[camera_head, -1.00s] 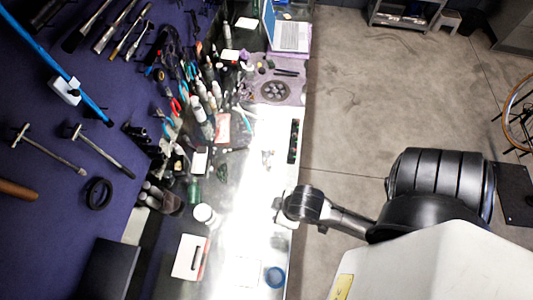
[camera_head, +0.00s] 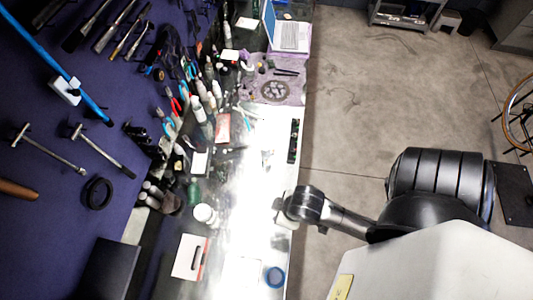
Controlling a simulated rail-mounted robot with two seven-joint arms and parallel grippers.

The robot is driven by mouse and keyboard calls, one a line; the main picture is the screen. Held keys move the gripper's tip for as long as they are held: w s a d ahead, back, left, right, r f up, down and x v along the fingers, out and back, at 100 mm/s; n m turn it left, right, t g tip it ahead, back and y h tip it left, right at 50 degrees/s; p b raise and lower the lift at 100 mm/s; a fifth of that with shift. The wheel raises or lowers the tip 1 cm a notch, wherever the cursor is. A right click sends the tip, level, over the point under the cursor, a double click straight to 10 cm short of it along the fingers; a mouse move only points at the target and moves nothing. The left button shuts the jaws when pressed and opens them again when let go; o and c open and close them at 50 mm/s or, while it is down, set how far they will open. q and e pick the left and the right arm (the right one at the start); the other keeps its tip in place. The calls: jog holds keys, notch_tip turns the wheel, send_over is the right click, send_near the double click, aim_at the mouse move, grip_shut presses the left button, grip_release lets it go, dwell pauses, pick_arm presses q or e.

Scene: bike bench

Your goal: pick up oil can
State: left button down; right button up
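My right arm comes in from the right, and its gripper (camera_head: 281,207) is over the bright bench top (camera_head: 255,170) near its floor-side edge. The gripper is small and dark here, so I cannot tell if its fingers are open or shut. I see nothing clearly held in it. I cannot single out the oil can for sure. Several upright bottles, among them a white-topped bottle (camera_head: 197,104), stand in the crowded strip along the wall side, left of and above the gripper in the picture. My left gripper is not in view.
A white round jar (camera_head: 205,214) and a white-and-red pad (camera_head: 189,258) are left of the gripper. A blue ring (camera_head: 274,277) lies below it. A laptop (camera_head: 288,36) is at the far end. Tools hang on the purple wall board (camera_head: 60,220). The bench's floor side is mostly clear.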

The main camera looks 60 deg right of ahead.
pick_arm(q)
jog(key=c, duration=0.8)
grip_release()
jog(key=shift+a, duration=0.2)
